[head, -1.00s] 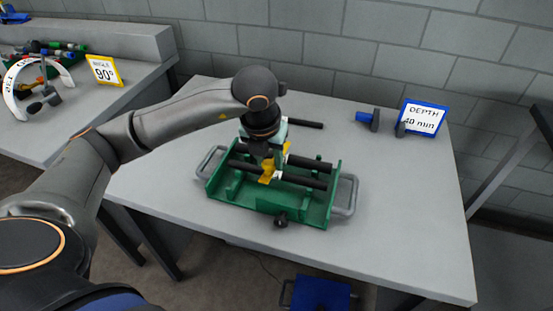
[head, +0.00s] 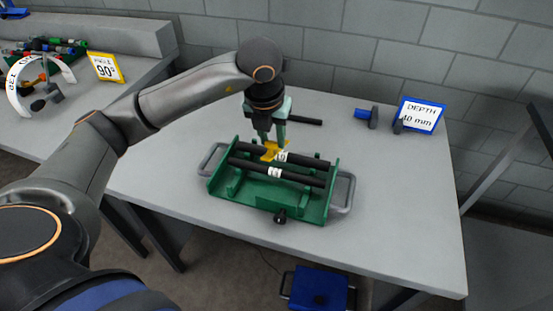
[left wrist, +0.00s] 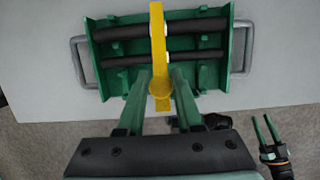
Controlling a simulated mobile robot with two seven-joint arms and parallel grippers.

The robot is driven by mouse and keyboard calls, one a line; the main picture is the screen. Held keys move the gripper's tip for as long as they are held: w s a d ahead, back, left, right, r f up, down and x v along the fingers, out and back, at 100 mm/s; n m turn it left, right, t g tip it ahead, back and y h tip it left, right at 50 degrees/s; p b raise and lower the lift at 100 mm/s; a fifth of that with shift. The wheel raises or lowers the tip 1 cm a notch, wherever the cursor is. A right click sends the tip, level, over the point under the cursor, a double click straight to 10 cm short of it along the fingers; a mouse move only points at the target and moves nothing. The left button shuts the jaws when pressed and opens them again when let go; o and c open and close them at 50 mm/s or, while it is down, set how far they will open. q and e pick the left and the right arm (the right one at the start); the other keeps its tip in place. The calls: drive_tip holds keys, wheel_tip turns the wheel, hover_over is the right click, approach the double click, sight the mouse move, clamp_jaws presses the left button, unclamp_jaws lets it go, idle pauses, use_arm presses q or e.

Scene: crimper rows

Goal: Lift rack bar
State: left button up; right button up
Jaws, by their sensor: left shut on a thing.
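A green rack (head: 318,208) with grey side handles sits on the table. Two black bars lie across it, a far bar (head: 315,160) and a near bar (head: 308,179), each with a white label. My left gripper (head: 270,142) is above the rack's far side, shut on a yellow piece (head: 268,154). In the left wrist view the yellow piece (left wrist: 158,45) is a long strip with a ring, passing over both bars between the fingertips (left wrist: 160,80). Whether it touches the bars I cannot tell. My right gripper (left wrist: 262,120) shows small in the left wrist view, fingers apart and empty.
A black rod (head: 305,120) lies behind the rack. A blue-and-black tool (head: 370,117) and a depth sign (head: 420,116) stand at the back right. A blue bin (head: 318,288) is on the floor. The table right of the rack is clear.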

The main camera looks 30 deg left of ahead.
use_arm(q)
drive_tip(key=shift+r, duration=0.1)
drive_tip(key=shift+w+a+r+p, duration=0.1)
drive_tip(key=shift+w+r+p, duration=0.2)
drive_tip(key=shift+w+r, duration=0.25)
drive_tip(key=shift+w+a+r+p, duration=0.1)
drive_tip(key=shift+w+r+p, duration=0.15)
drive_tip(key=shift+w, duration=0.25)
drive_tip(key=shift+w+a+r+p, duration=0.15)
drive_tip(key=shift+w+r, duration=0.15)
drive_tip(key=shift+w, duration=0.2)
clamp_jaws()
drive_tip(key=w+r, duration=0.1)
drive_tip(key=w+r+p, duration=0.1)
drive_tip(key=w, duration=0.1)
drive_tip(key=w+a+r+p, duration=0.1)
drive_tip(key=w, duration=0.1)
drive_tip(key=shift+s, duration=0.1)
